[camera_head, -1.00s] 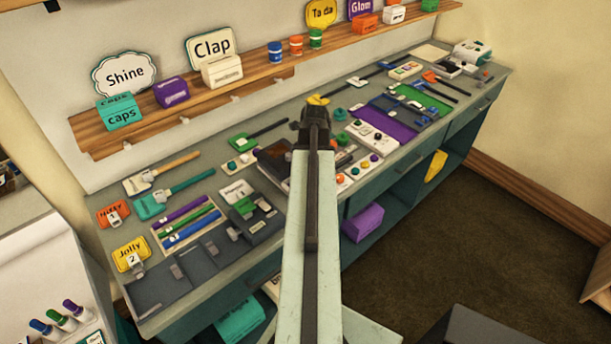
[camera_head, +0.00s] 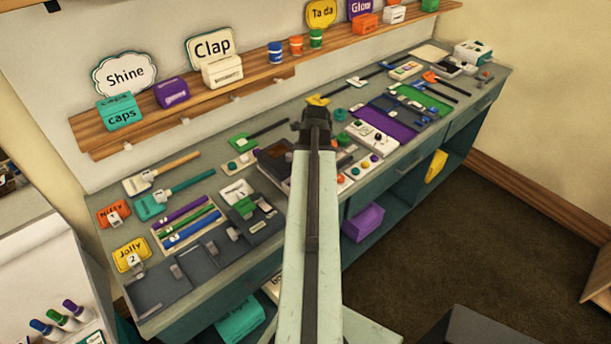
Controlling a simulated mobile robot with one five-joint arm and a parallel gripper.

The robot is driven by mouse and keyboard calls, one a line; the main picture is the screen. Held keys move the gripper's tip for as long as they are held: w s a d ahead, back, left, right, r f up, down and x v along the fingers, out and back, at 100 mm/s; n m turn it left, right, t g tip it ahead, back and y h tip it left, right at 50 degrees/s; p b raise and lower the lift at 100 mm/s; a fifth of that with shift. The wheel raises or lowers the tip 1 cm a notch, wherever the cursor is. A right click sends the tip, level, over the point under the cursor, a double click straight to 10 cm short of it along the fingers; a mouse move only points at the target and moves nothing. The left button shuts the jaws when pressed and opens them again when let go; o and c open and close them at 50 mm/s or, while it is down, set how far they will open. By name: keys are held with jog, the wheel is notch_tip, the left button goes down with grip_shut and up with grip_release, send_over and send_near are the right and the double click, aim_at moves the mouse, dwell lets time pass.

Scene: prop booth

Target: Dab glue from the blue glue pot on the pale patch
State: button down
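A small blue pot (camera_head: 275,52) stands upright on the wooden wall shelf, left of a similar orange pot (camera_head: 296,45) and green pot (camera_head: 316,39). It looks like the blue glue pot, but I cannot read any label on it. A flat cream rectangle (camera_head: 430,54) lies at the far right end of the bench and may be the pale patch. My gripper (camera_head: 316,113) is over the middle of the bench, below and right of the blue pot and apart from it. Its fingers point away from me, so their opening is hidden.
The grey bench (camera_head: 225,163) is crowded with brushes, trays and coloured blocks. A dark compartment tray (camera_head: 160,290) lies at its near left. The shelf (camera_head: 140,137) also carries boxes and signs. Open floor (camera_head: 480,230) lies right of the bench.

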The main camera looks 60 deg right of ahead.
jog(key=shift+w+d, duration=0.2)
jog(key=shift+w, duration=0.25)
jog(key=shift+s, duration=0.1)
jog(key=shift+s+a, duration=0.2)
jog(key=shift+s, duration=0.25)
jog(key=shift+w+d, duration=0.1)
jog(key=shift+w, duration=0.2)
jog(key=shift+r, duration=0.15)
notch_tip(320, 180, up, 7)
jog(key=p, duration=0.7)
